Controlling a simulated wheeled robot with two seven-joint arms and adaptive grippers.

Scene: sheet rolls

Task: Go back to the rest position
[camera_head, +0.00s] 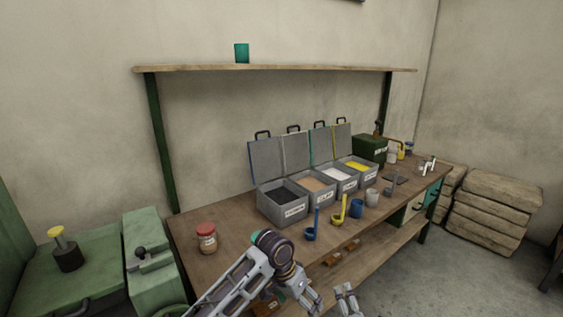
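My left arm comes in from the bottom edge and bends in front of the bench's near edge. My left gripper (330,299) seems to be at the bottom edge, where grey metal parts stand apart from each other. The frame cuts it off, so I cannot tell whether it is open or shut. I see nothing held. My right gripper is not recognisable in this view.
The wooden bench (240,250) carries grey lidded bins (268,211), several scoops and cups, a red-capped jar (207,238) and a green box (369,150). Sacks (492,205) lie right; green machinery (155,265) stands left.

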